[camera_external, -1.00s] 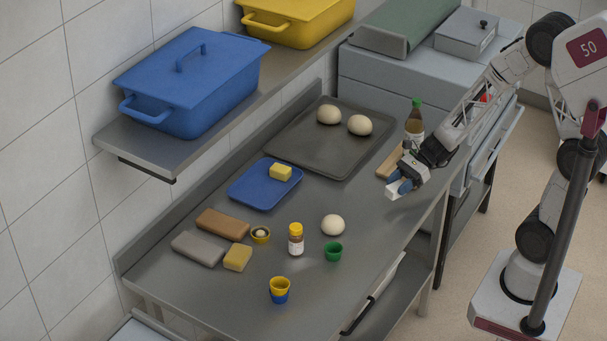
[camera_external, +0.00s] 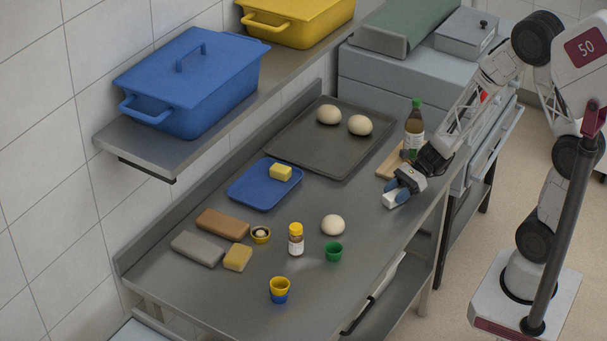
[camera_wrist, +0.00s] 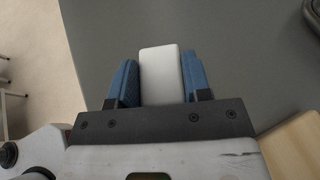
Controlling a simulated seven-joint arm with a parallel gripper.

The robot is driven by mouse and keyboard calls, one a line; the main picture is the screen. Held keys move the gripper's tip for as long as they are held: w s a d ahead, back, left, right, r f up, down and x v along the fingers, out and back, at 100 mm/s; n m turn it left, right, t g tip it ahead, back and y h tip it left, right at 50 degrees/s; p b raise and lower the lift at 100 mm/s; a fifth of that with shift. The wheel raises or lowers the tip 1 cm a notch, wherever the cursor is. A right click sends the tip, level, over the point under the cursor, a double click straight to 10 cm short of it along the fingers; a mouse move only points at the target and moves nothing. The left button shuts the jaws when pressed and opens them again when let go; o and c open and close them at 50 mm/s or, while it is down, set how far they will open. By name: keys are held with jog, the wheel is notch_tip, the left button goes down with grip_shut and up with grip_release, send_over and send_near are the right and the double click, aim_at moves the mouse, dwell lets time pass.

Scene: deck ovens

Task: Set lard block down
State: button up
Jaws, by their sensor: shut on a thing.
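The lard block (camera_external: 391,201) is a small white block at the right side of the steel table (camera_external: 372,232). My gripper (camera_external: 400,194) is shut on it, with its blue fingers on either side. In the wrist view the lard block (camera_wrist: 161,72) stands out between the two fingers of my gripper (camera_wrist: 160,78), pointing away from the palm. The block is near the table's right edge; whether its underside touches the steel cannot be told.
A wooden board (camera_external: 391,160) and a brown bottle (camera_external: 414,128) stand just behind my gripper. A dark tray (camera_external: 300,150) with two dough balls lies further back. Bare steel lies between.

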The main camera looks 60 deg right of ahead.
jog(key=shift+f, duration=0.1)
jog(key=o, duration=0.9)
jog(key=shift+o, duration=0.2)
jog(key=shift+v, duration=6.05)
jog(key=shift+a, duration=0.1)
